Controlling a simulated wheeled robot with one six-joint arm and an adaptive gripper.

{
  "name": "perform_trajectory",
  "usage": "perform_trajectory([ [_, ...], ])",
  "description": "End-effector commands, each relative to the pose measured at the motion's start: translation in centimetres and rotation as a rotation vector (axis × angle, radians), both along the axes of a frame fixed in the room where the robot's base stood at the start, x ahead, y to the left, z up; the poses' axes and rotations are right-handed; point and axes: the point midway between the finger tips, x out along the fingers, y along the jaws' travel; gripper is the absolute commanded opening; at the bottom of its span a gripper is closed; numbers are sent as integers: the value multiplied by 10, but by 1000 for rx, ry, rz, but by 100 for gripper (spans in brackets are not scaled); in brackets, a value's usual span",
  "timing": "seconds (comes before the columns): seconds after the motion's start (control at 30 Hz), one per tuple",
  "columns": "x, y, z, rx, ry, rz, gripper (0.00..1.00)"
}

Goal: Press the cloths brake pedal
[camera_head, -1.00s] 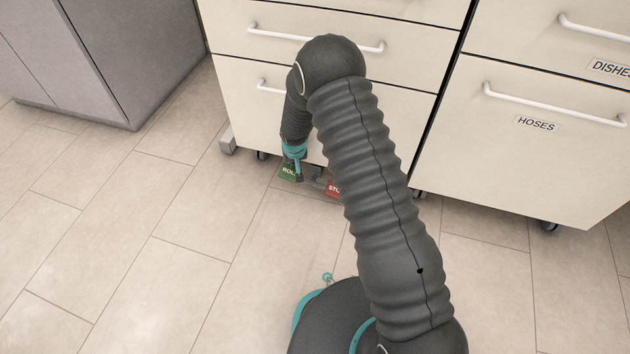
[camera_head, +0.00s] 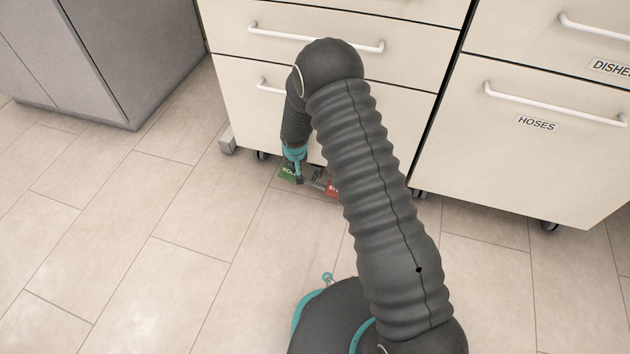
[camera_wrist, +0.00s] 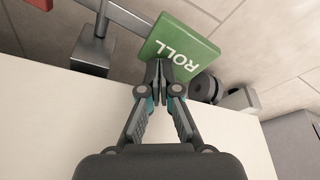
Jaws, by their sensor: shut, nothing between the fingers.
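The brake pedal under the drawer cabinet has a green ROLL pad (camera_head: 288,170) and a red STOP pad (camera_head: 332,189), joined by a grey bar (camera_head: 314,184). My arm partly covers the red pad. In the wrist view the green ROLL pad (camera_wrist: 185,38) is large, and only a corner of the red pad (camera_wrist: 40,4) shows at the top left. My gripper (camera_head: 299,180) is shut and empty, fingers pointing down. In the wrist view its fingertips (camera_wrist: 158,72) overlap the near edge of the ROLL pad; I cannot tell whether they touch it.
The cream drawer cabinet (camera_head: 235,100) stands on casters (camera_wrist: 205,88) right behind the pedal. A HOSES drawer cabinet (camera_head: 510,160) stands to the right, and a grey cabinet (camera_head: 110,60) to the left. The tiled floor (camera_head: 150,240) in front is clear.

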Motion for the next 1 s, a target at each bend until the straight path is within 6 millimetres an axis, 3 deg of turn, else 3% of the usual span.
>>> perform_trajectory([
  [1.0,-1,-1,-14,0,2,-1,0],
])
